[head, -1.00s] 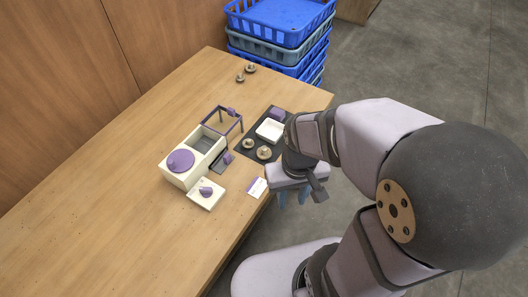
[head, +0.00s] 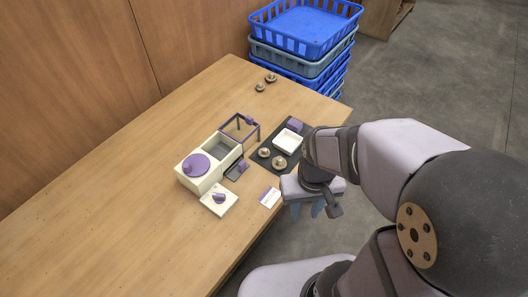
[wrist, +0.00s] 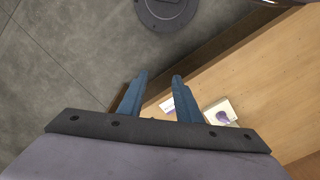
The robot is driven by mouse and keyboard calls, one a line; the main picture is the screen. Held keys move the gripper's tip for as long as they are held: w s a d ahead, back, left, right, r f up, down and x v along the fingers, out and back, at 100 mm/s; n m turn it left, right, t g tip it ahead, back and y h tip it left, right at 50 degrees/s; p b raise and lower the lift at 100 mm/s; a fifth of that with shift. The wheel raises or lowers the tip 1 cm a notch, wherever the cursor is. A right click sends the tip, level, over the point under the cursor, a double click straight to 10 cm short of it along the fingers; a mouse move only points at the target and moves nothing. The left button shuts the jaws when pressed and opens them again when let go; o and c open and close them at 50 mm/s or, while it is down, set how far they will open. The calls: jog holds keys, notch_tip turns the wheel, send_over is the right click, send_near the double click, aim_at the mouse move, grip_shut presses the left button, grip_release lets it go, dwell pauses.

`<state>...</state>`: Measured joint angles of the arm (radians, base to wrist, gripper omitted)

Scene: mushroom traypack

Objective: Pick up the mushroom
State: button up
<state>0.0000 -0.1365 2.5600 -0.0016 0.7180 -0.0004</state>
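Two brown mushrooms sit on a dark mat (head: 262,171): one at the left (head: 264,153) and one nearer to my arm (head: 279,162). Two more mushrooms lie on bare wood farther back, one (head: 260,87) just in front of the other (head: 271,78). A small white tray (head: 288,141) stands on the mat and looks empty. My gripper (head: 305,211) hangs beyond the table's right edge, below and right of the mat, with its blue fingers down. In the wrist view its fingers (wrist: 159,76) are apart with nothing between the tips. No mushroom shows clearly in the wrist view.
A cream box with a purple disc (head: 196,164), a purple frame (head: 239,128), a cream block with a purple knob (head: 219,202) and a card (head: 270,197) stand left of my gripper. Blue crates (head: 305,35) are stacked behind the table. The table's left side is clear.

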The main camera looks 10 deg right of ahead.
jog(key=shift+o, duration=0.6)
jog(key=o, duration=0.5)
jog(key=shift+w, duration=0.1)
jog(key=t, duration=0.2)
send_over(264, 149)
jog(key=s+d, duration=0.1)
jog(key=s, duration=0.1)
jog(key=shift+n, duration=0.4)
jog(key=f, duration=0.6)
jog(key=shift+w+b, duration=0.25)
jog(key=shift+b, duration=0.05)
jog(key=shift+w+f+p, duration=0.2)
jog(key=shift+f+p, duration=0.15)
jog(key=shift+f, duration=0.65)
jog(key=shift+w+a+f+p, duration=0.15)
jog(key=shift+f+p, duration=0.2)
jog(key=shift+f, duration=0.3)
jog(key=shift+w+a+f+p, duration=0.15)
jog(key=shift+f+p, duration=0.25)
jog(key=shift+f, duration=0.2)
jog(key=shift+a+f+p, duration=0.15)
jog(key=shift+f+p, duration=0.2)
jog(key=shift+f, duration=0.3)
jog(key=shift+w+f, duration=0.15)
jog(key=shift+f, duration=0.5)
